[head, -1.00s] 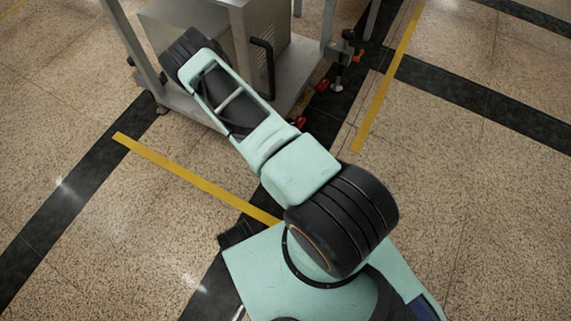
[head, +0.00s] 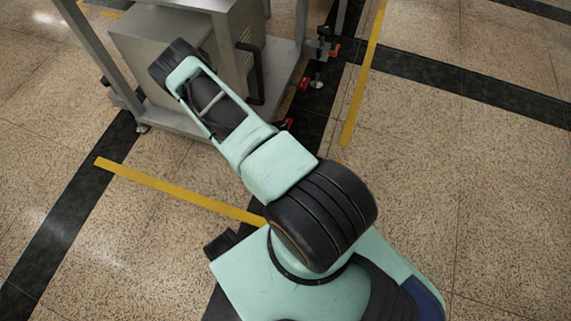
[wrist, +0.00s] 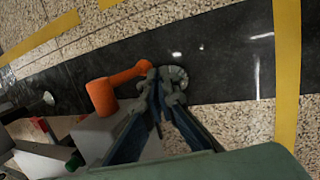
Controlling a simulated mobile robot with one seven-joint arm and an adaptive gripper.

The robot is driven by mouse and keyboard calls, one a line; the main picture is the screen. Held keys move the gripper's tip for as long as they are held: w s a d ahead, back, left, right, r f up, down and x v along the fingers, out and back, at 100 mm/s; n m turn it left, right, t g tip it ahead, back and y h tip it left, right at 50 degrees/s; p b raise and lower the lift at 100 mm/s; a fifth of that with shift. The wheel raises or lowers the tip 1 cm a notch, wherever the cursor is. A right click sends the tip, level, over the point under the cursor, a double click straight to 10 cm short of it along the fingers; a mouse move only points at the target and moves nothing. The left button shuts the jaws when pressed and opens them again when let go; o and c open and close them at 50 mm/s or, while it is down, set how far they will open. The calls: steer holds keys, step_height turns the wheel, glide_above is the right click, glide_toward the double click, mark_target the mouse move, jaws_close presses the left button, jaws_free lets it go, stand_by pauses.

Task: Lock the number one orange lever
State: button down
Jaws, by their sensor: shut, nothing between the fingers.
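In the wrist view an orange lever (wrist: 103,97) has a thick round hub and a thin arm reaching right toward my fingers. It sits at a grey block (wrist: 97,135). My gripper (wrist: 165,82) is shut and empty, its tips together just right of the lever arm's end. They overlap or nearly meet it in the picture; I cannot tell whether they touch. No number is readable on the lever. In the head view my arm hides the gripper, and small orange-red parts (head: 303,84) show along the machine's right side.
A grey metal frame (head: 180,125) carries a boxy steel cabinet (head: 165,60) with a black handle. Right of it stands a small post with an orange part (head: 335,50). Yellow floor lines (head: 180,188) run in front and to the right. Open tiled floor lies right.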

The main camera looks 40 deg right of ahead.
steer(key=shift+r, duration=0.15)
steer(key=shift+r+p, duration=0.6)
steer(key=shift+r, duration=0.15)
steer(key=shift+a, duration=0.15)
